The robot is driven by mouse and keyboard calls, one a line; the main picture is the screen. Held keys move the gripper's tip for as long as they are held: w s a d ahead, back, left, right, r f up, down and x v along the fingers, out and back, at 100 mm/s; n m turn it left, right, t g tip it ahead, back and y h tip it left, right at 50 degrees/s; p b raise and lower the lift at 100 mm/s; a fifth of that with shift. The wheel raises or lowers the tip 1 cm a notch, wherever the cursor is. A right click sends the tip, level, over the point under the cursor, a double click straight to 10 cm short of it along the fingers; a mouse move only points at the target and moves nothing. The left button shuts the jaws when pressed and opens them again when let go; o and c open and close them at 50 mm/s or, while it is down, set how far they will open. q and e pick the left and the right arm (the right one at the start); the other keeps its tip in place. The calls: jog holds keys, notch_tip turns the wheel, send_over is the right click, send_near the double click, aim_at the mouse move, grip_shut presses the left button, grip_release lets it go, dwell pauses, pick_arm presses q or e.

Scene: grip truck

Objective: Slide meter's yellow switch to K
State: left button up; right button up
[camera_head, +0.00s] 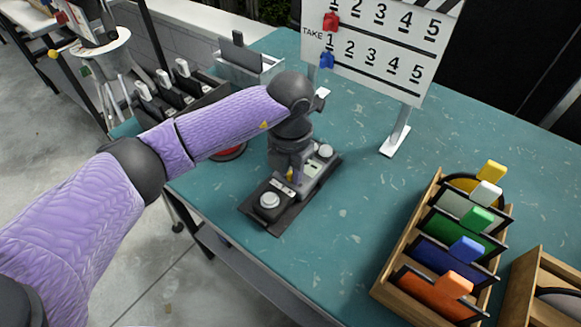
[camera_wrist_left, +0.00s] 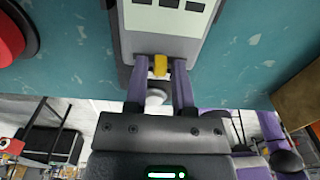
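The meter (camera_head: 312,170) is a grey device on a dark base plate on the teal table, with a display strip and white round domes. Its yellow switch (camera_wrist_left: 160,65) is a small upright tab on the meter's near end in the wrist view; a bit of yellow also shows in the head view (camera_head: 290,175). My left gripper (camera_wrist_left: 160,75) is down at the meter, its two purple fingers on either side of the switch. Narrow gaps appear between fingers and switch, so it looks open around it. The K mark cannot be read. My right gripper is not in view.
A white numbered slate board (camera_head: 375,45) on a stand is behind the meter. A wooden rack (camera_head: 407,240) with coloured tabs stands at right. A red round object (camera_wrist_left: 10,40) and a grey bin (camera_head: 250,68) are to the left. Table between meter and rack is clear.

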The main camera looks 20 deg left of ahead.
pick_arm(q)
grip_shut()
dwell(1.1)
